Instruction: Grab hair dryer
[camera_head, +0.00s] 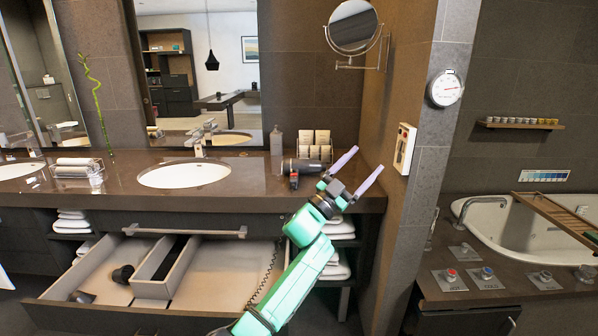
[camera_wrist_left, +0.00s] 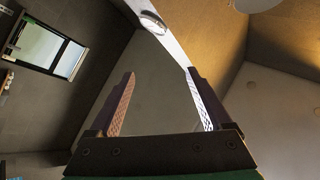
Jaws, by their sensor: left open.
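A dark hair dryer (camera_head: 300,166) lies on the brown vanity counter, right of the right-hand sink, in the head view. My left gripper (camera_head: 369,158) is open and empty. It appears just right of the hair dryer, with its fingers tilted up and to the right. In the left wrist view the two fingers (camera_wrist_left: 160,75) stand apart with nothing between them. My right gripper is not in view.
A bottle (camera_head: 277,140) and a rack of cups or small boxes (camera_head: 314,146) stand behind the hair dryer. An open drawer (camera_head: 215,275) holds black pieces and juts out below the counter. A wall corner (camera_head: 412,150) rises right of my gripper.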

